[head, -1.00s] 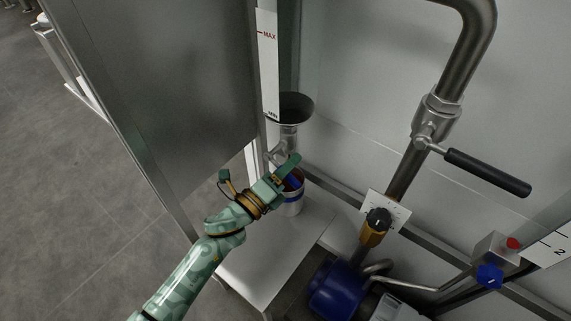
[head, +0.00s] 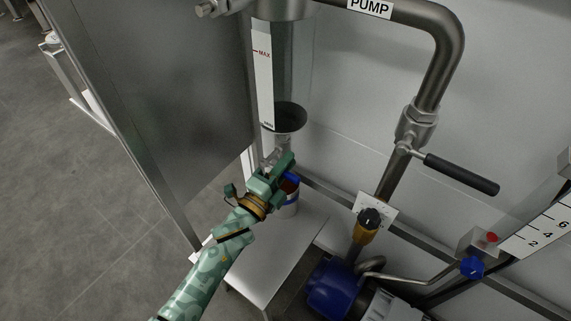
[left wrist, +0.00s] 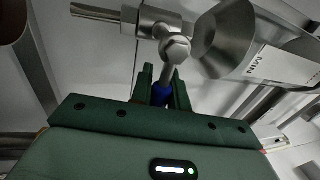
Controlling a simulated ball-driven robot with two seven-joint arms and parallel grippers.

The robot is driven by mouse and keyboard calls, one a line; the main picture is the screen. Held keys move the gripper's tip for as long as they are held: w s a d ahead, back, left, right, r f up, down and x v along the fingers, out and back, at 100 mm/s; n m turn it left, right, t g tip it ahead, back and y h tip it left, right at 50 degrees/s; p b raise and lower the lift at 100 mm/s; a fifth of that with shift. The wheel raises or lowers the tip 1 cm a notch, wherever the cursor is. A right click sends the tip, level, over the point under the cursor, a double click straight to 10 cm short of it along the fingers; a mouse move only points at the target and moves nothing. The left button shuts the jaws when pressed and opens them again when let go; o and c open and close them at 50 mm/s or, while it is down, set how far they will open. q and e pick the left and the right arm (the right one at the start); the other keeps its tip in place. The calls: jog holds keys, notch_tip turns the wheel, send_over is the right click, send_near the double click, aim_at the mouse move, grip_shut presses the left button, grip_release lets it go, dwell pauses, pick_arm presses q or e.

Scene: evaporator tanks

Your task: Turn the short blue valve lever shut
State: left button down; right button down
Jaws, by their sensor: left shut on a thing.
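The short blue valve lever (left wrist: 161,95) shows in the left wrist view between my two green fingers. Its bright steel shank runs up to the round hub of a steel valve (left wrist: 174,48). My left gripper (left wrist: 161,88) is shut on the blue part of the lever. In the head view my left gripper (head: 283,163) is just below the funnel-shaped bottom of the clear sight tube, and it hides most of the valve and lever. My right gripper is not in view.
A jar with a blue band (head: 290,200) stands on a white shelf (head: 265,265) under the gripper. A steel panel (head: 150,90) is close on the left. The sight tube (head: 293,75) is above. A black-handled lever (head: 460,174) and a blue pump (head: 331,287) are to the right.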

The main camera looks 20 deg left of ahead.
pick_arm(q)
jog(key=c, duration=1.3)
grip_release()
jog(key=shift+a, duration=0.1)
jog(key=shift+c, duration=0.2)
